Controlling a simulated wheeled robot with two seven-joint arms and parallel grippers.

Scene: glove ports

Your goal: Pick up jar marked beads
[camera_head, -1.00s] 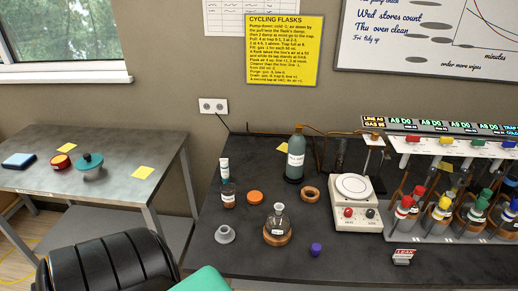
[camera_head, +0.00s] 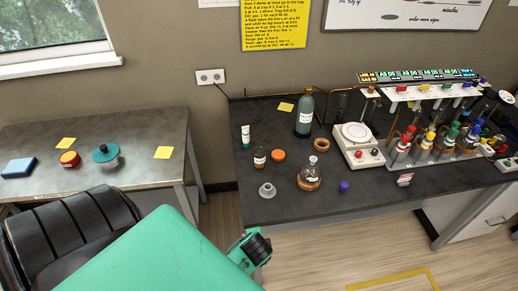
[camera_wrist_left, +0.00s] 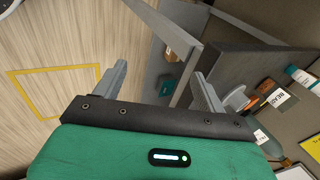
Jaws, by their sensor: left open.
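A small brown jar (camera_head: 260,157) with a dark cap and a pale label stands on the dark bench, near its left end. Its label is too small to read in the head view. In the left wrist view a jar (camera_wrist_left: 275,97) at the right has a label that seems to read "BEADS", partly cut by other items. My left gripper (camera_wrist_left: 160,72) is open and empty, its fingers apart from the jar, with floor and furniture edges between them. My green left arm fills the lower left of the head view. My right gripper is not in view.
Around the jar are a white tube (camera_head: 245,136), an orange lid (camera_head: 278,155), a grey funnel-like piece (camera_head: 267,190) and a stoppered flask (camera_head: 311,178). A hotplate (camera_head: 357,145) and flask rack (camera_head: 437,150) stand right. A metal table (camera_head: 130,178) stands left, with floor between.

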